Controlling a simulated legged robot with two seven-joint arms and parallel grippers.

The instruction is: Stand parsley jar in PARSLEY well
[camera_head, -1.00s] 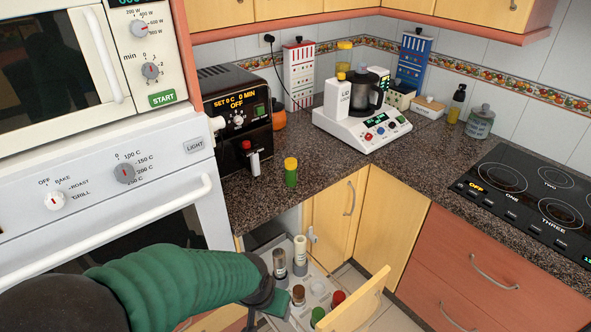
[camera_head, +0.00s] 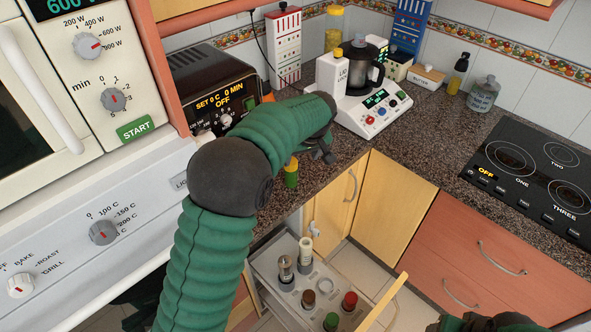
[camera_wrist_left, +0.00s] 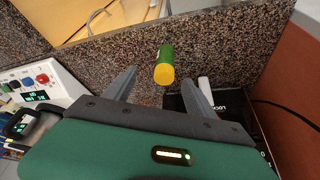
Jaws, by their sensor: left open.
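A green jar with a yellow lid (camera_head: 291,176), apparently the parsley jar, stands on the granite counter near its front edge; no label is readable. My left gripper (camera_head: 322,152) is over the counter to the jar's right, and my forearm passes just behind and above it. In the left wrist view the jar (camera_wrist_left: 164,66) shows between and beyond the open fingers, apart from them. The open drawer's rack (camera_head: 322,284) has wells; which is PARSLEY cannot be read. A dark and green part of my right arm (camera_head: 490,322) shows at the bottom right, its jaws unclear.
The rack holds a grinder (camera_head: 285,270), a pale-topped bottle (camera_head: 306,252) and jars with brown (camera_head: 308,299), red (camera_head: 349,301) and green (camera_head: 331,321) lids. The hob (camera_head: 530,175) is at right.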

